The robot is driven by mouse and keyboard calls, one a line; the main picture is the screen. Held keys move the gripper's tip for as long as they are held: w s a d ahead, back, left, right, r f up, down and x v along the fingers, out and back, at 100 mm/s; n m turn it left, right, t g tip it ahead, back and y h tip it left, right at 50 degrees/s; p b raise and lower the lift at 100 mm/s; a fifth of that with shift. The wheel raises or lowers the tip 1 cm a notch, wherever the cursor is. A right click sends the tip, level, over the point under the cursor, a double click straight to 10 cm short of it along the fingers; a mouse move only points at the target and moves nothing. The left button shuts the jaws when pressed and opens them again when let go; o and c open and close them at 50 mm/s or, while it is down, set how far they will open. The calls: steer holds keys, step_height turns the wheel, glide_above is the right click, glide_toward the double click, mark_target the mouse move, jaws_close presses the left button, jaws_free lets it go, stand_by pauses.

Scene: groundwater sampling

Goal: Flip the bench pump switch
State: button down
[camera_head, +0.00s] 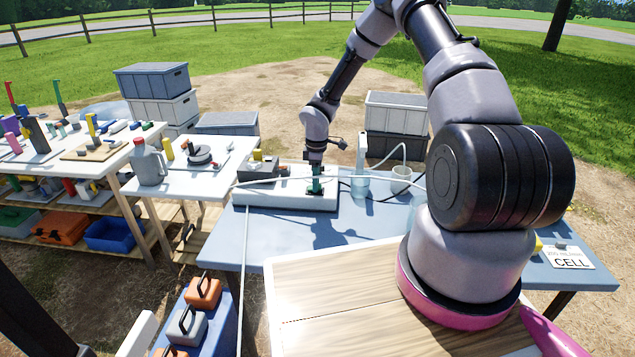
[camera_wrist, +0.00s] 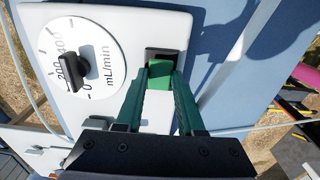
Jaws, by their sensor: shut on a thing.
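The bench pump is a white box (camera_head: 275,199) on the blue table in the head view. Its white top panel (camera_wrist: 178,25) fills the upper left of the wrist view. A green switch (camera_wrist: 160,68) sits in a black frame on that panel. My gripper (camera_head: 316,188) points down at the right end of the box. In the wrist view my gripper (camera_wrist: 162,85) has its two green fingers on either side of the switch, shut on it. The fingers hide part of the switch, so I cannot tell its position.
A round mL/min dial with a black knob (camera_wrist: 74,66) is left of the switch. A clear beaker (camera_head: 360,186) and a pale cup (camera_head: 401,178) with tubing stand right of the pump. The front of the blue table (camera_head: 290,236) is clear.

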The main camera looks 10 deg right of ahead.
stand_by(0.4)
steer(key=c, duration=0.5)
jaws_free()
step_height(320, 180, up, 11)
steer(key=shift+f, duration=0.1)
